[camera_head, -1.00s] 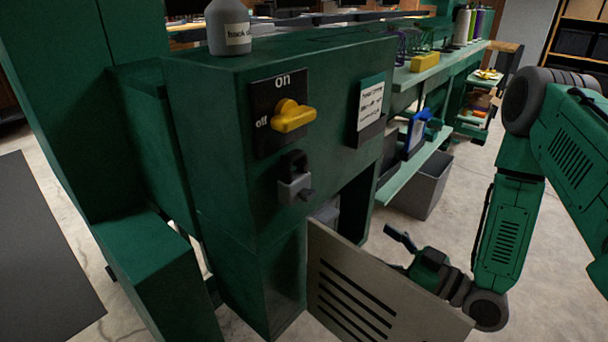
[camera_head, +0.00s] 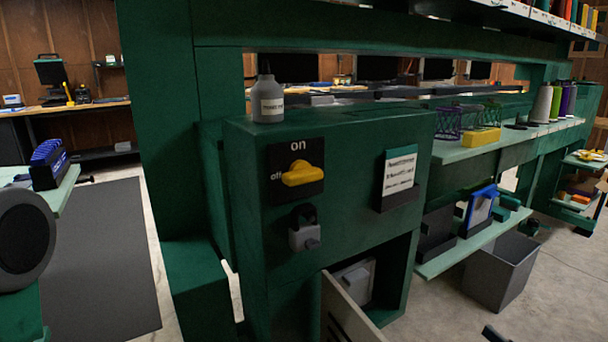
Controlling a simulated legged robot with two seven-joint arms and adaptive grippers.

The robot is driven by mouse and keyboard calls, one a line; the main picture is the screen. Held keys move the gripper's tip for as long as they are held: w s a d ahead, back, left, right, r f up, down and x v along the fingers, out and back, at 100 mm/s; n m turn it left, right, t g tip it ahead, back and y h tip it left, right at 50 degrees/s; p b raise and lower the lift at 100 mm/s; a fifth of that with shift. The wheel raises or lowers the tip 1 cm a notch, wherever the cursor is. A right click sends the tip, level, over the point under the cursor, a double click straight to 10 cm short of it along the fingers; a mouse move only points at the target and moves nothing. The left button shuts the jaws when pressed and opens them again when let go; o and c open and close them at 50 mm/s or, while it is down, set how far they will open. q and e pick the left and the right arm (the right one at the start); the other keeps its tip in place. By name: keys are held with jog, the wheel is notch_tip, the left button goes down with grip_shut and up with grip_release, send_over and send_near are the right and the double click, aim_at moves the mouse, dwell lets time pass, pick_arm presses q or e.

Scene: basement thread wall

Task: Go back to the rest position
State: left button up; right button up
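A dark tip that seems to belong to my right gripper (camera_head: 493,333) shows at the bottom edge, right of the open cabinet door. The rest of that gripper is out of frame, so its opening cannot be judged. Part of my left arm (camera_head: 22,240) shows at the left edge; my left gripper is not in view. The green cabinet (camera_head: 345,235) carries a yellow rotary switch (camera_head: 302,174) on a black plate marked on and off. A grey padlock-like piece (camera_head: 304,235) sits below the switch. The cabinet's lower door (camera_head: 345,312) stands open, showing a grey box (camera_head: 355,280) inside.
A bottle (camera_head: 268,98) stands on the cabinet top, and a label card (camera_head: 399,175) is on its front. Shelves to the right hold a yellow block (camera_head: 481,139) and a blue-framed item (camera_head: 480,207). A dark bin (camera_head: 498,270) stands on the floor. Open floor lies at the right.

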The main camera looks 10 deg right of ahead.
jog(key=s+a+f+m+g+h+p, duration=0.2)
jog(key=s+a+f+g+h+p, duration=0.1)
jog(key=s+a+f+g+p, duration=0.55)
pick_arm(q)
notch_tip(320, 180, up, 12)
jog(key=p, duration=0.3)
jog(key=shift+s+d+f, duration=0.2)
jog(key=shift+s+f, duration=0.05)
pick_arm(e)
jog(key=s+d+m+g+h, duration=0.1)
jog(key=s+g+h, duration=0.3)
jog(key=s+g, duration=0.4)
jog(key=s+m, duration=0.1)
jog(key=s, duration=0.2)
jog(key=shift+d+r, duration=0.15)
jog(key=shift+r, duration=0.25)
pick_arm(q)
jog(key=shift+a, duration=0.1)
